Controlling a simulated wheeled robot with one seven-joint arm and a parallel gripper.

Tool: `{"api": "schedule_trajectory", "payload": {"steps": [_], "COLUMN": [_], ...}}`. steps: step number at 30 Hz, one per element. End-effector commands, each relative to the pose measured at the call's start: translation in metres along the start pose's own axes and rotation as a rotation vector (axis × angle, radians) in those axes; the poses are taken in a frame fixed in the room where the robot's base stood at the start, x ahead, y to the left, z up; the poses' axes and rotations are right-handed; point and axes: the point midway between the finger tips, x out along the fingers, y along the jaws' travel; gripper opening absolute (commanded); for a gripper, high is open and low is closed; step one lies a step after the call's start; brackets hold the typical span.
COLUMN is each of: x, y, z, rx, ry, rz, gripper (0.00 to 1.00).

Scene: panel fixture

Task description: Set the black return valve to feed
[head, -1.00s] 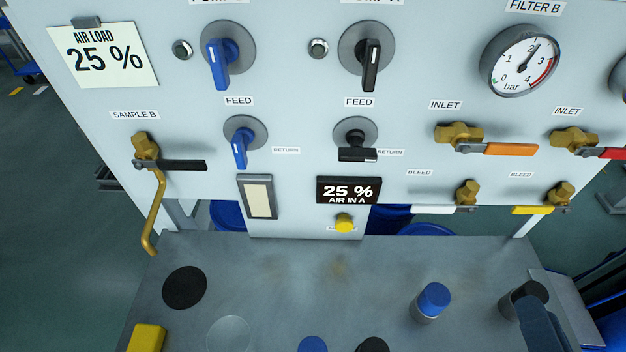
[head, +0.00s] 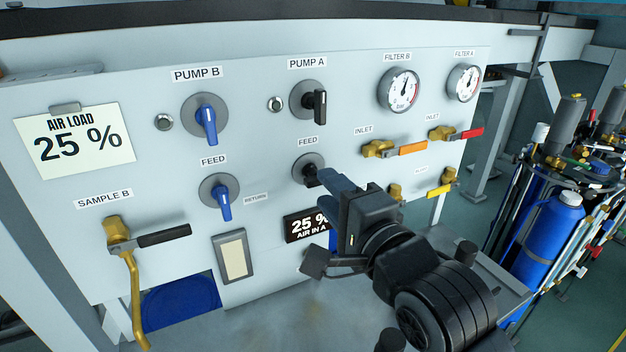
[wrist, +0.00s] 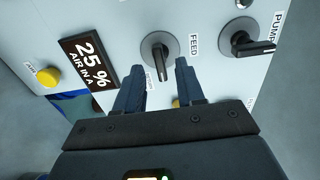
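The black return valve has a grey round plate (head: 308,168) and a black handle, below the PUMP A knob; my gripper partly hides it in the head view. In the wrist view its black handle (wrist: 159,66) points down the picture, toward the RETURN label (wrist: 149,76) and square to the FEED label (wrist: 194,44) at its right. My gripper (wrist: 158,78) is open, with one blue-grey finger on each side of the handle's end in the picture. I cannot tell whether the fingers touch it. In the head view my gripper (head: 330,185) is close before the panel.
The black PUMP A knob (head: 319,106) is above, and the blue valve (head: 222,198) is to the left. The AIR IN A display (head: 300,226) reads 25 % below. Orange (head: 412,148) and red (head: 470,133) inlet levers are to the right. A yellow button (wrist: 48,77) shows in the wrist view.

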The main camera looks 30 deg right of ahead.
Motion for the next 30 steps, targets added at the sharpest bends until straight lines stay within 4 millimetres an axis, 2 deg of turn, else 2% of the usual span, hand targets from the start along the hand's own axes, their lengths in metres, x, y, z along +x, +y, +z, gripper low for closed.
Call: {"api": "schedule_trajectory", "payload": {"steps": [3,9,20,30], "x": [0.019,0.039,0.043,0.043], "y": [-0.002,-0.001,0.000,0.000], "z": [0.000,0.000,0.000,0.000], "rx": [0.000,-0.001,-0.002,-0.002], "ry": [0.000,0.000,0.000,0.000], "rz": [-0.001,0.000,-0.001,-0.001], "gripper": [0.38,0.38,0.37,0.05]}}
